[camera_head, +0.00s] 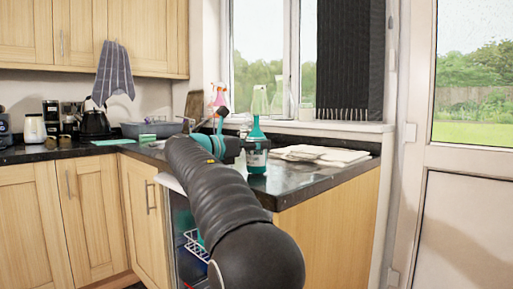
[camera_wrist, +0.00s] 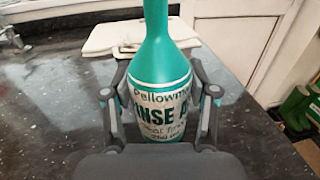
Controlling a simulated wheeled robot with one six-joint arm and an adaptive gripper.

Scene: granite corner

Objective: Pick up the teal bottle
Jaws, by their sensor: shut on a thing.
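The teal bottle (camera_wrist: 157,65) stands upright in the wrist view, with a white label that reads partly "Pellowm" and "INSE". My gripper (camera_wrist: 160,115) has one finger on each side of the bottle at label height and is shut on it. In the head view the teal bottle (camera_head: 256,140) is at the counter's right part, and my arm reaches to it from below.
The dark speckled counter (camera_head: 300,180) has pale flat boards or cloths (camera_head: 320,154) behind the bottle. A pink spray bottle (camera_head: 218,97) stands left of it by the window. An open dishwasher (camera_head: 185,235) is below the counter. Green boots (camera_wrist: 300,108) stand on the floor at right.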

